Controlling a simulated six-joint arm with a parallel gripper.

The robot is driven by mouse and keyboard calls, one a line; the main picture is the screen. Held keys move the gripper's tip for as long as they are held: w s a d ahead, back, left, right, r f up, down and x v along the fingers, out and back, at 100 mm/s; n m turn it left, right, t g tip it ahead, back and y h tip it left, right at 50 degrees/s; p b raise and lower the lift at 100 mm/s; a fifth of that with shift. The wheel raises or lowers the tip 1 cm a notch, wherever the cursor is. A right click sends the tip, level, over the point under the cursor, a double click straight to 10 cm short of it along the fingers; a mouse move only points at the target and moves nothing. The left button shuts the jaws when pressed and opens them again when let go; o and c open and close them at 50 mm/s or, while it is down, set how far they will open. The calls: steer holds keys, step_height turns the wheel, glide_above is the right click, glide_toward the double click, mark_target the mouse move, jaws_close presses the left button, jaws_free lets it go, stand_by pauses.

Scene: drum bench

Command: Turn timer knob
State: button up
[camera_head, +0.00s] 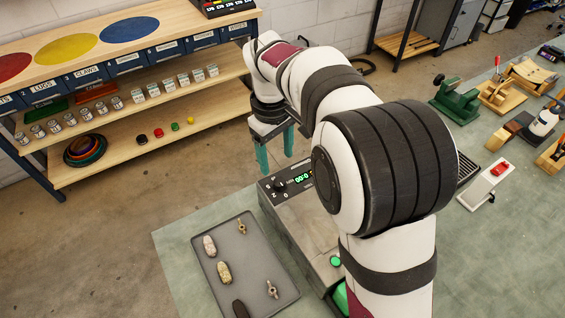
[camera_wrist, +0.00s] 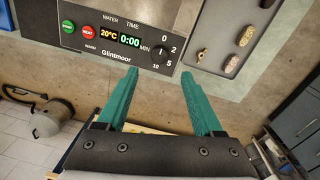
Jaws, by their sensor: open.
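The timer knob (camera_wrist: 160,54) is a small dark knob at the right of the control panel (camera_wrist: 118,38) in the wrist view, ringed by 0, 1, 2, 5 and 10. Its exact pointing is too small to tell. The time display (camera_wrist: 130,41) reads 0:00. In the head view the knob (camera_head: 281,186) is at the left of the panel. My gripper (camera_wrist: 159,75) is open and empty, its two teal fingers apart. The fingertips are near the panel edge, with the knob beyond the gap between them. The gripper (camera_head: 276,160) also shows above the panel in the head view.
A grey tray (camera_head: 280,283) with several small parts lies beside the machine. A red HEAT button (camera_wrist: 89,31) and a green button (camera_wrist: 68,26) are on the panel. A wooden shelf unit (camera_head: 225,70) stands behind. Tools on the bench (camera_head: 440,240) are at the right.

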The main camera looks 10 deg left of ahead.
mark_target(279, 181)
step_height(279, 181, down, 8)
steer(key=shift+w+d+f, duration=0.1)
steer(key=shift+w, duration=0.05)
jaws_close()
stand_by(0.3)
